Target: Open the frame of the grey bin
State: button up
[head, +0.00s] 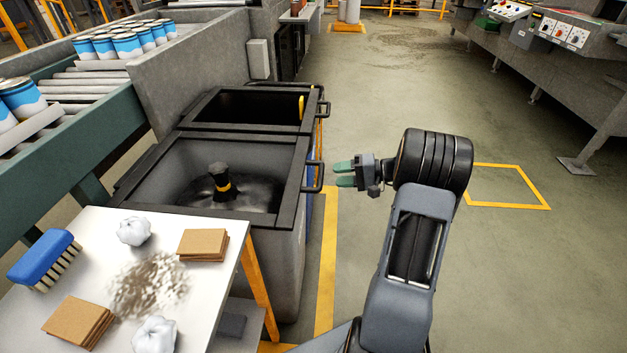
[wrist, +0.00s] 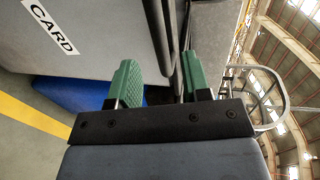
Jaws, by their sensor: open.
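The grey bin (head: 277,265) stands beside the white table, with a black frame (head: 290,190) lying flat around its open top. A black handle (head: 319,177) sticks out from the frame's right side. Inside the bin are a crumpled grey liner and a black object with a yellow band (head: 222,178). My gripper (head: 345,174) is open and empty, a short gap to the right of the handle, with its green fingers pointing at it. In the wrist view my gripper (wrist: 160,75) faces a dark edge and a grey wall with a CARD label (wrist: 52,27).
A second black-framed bin (head: 245,105) with its own handle stands right behind. The white table (head: 215,280) holds a blue brush (head: 44,257), cardboard pieces and crumpled white balls. A roller conveyor (head: 95,75) with cans runs at left. The floor right of the bins is clear.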

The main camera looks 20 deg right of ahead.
jog(key=x, duration=0.8)
jog(key=shift+b, duration=0.4)
jog(key=shift+w+a, duration=0.1)
jog(key=shift+a, duration=0.05)
jog(key=shift+c, duration=0.3)
grip_shut()
jog(key=shift+r, duration=0.1)
